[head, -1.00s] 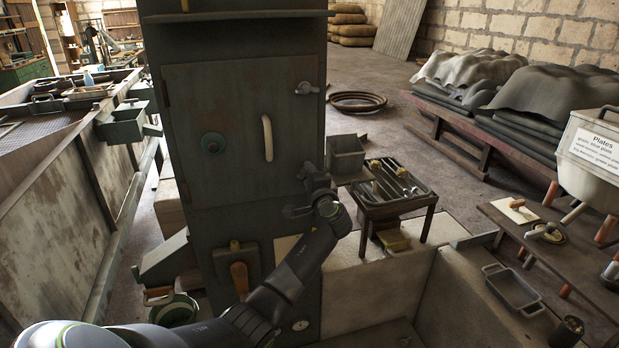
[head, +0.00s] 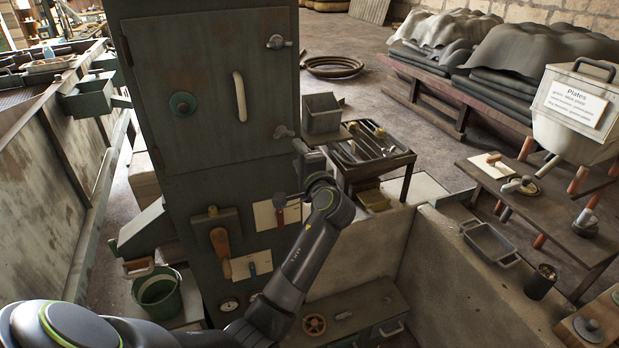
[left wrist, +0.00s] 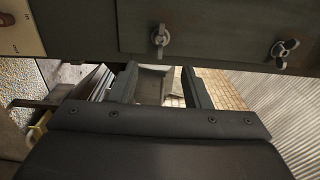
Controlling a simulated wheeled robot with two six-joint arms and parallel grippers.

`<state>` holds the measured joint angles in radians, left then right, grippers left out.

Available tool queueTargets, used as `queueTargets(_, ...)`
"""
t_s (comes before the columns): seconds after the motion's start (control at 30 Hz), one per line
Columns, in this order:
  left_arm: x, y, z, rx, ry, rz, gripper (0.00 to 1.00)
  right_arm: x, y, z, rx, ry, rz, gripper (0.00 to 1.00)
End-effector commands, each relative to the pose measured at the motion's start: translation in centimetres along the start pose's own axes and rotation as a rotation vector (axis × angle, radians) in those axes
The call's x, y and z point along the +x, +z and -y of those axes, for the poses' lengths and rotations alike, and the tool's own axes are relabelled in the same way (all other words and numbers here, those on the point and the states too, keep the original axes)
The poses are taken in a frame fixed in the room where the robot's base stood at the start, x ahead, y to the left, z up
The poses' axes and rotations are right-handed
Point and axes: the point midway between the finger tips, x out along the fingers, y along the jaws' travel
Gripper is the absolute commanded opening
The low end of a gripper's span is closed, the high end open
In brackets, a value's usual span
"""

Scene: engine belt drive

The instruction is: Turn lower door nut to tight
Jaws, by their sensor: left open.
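The lower door nut (head: 283,132) is a grey wing nut at the lower right edge of the dark green door (head: 205,85). In the left wrist view the lower nut (left wrist: 160,38) has its wings lying across the door edge. The upper door nut (head: 278,42) is higher on the same edge; it also shows in the left wrist view (left wrist: 285,50), with its wings slanted. My left gripper (head: 300,150) is just below and right of the lower nut, apart from it. Its jaws (left wrist: 158,85) are open and nothing shows held between them. My right gripper is not in view.
A tool tray on a stand (head: 375,152) and a grey bin (head: 321,112) are close right of my left gripper. Below the door are an orange-brown handle (head: 220,245) and white cards (head: 265,215). A low wall (head: 445,265) runs at right.

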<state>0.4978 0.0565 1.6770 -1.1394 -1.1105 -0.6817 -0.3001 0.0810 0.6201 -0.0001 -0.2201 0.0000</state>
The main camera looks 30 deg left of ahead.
Motion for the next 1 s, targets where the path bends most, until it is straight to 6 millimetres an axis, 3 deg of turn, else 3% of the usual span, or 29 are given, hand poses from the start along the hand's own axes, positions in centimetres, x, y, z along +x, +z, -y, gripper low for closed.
queueTargets(0.2,-4.3,0.0,-0.4,-0.005,0.004,-0.001,0.43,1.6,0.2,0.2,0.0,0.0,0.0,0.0)
queueTargets(0.4,-6.2,0.0,-0.2,-0.001,0.002,0.0,0.43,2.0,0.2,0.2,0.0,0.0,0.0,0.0)
queueTargets(1.0,-6.7,0.0,0.0,0.001,0.001,0.001,0.43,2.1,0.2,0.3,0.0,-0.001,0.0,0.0)
